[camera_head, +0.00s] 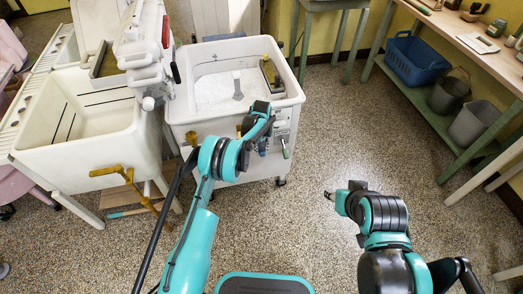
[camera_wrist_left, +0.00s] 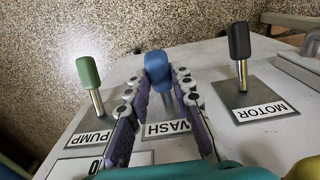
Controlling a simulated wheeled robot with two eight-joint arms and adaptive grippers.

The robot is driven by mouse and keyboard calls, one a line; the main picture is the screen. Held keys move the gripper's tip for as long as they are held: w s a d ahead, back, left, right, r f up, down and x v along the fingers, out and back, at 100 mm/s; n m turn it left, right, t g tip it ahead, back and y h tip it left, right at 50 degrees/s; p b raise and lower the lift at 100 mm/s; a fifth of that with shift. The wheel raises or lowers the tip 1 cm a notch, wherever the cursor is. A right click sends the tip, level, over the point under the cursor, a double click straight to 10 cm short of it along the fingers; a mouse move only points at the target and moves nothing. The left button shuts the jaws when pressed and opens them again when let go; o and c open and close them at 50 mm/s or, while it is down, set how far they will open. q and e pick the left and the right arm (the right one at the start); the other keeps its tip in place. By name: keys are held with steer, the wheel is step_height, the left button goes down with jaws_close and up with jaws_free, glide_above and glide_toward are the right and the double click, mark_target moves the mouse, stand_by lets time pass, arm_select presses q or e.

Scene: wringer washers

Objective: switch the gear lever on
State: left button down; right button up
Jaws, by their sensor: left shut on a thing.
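In the left wrist view, a lever with a blue knob (camera_wrist_left: 157,70) stands on a plate labelled WASH (camera_wrist_left: 167,128). My left gripper (camera_wrist_left: 158,82) is shut on this blue-knobbed lever, with one finger on each side of it. A green-knobbed lever (camera_wrist_left: 88,77) by a PUMP label stands to the left, and a black-knobbed lever (camera_wrist_left: 239,45) by a MOTOR label to the right. No label reads gear. In the head view, my left gripper (camera_head: 262,143) is at the front of the white washer (camera_head: 217,117). My right gripper (camera_head: 329,196) hangs over open floor; its jaws are too small to read.
A white double sink (camera_head: 115,147) with a wringer (camera_head: 150,52) stands left of the washer. A workbench (camera_head: 471,43) at the right has a blue crate (camera_head: 413,60) and buckets on its lower shelf. Speckled floor (camera_head: 345,125) between washer and bench is clear.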

mark_target(262, 150)
arm_select(q)
steer(key=shift+w+r, duration=0.1)
steer(key=shift+r, duration=0.05)
steer(key=c, duration=1.3)
jaws_free()
step_height(262, 150, up, 12)
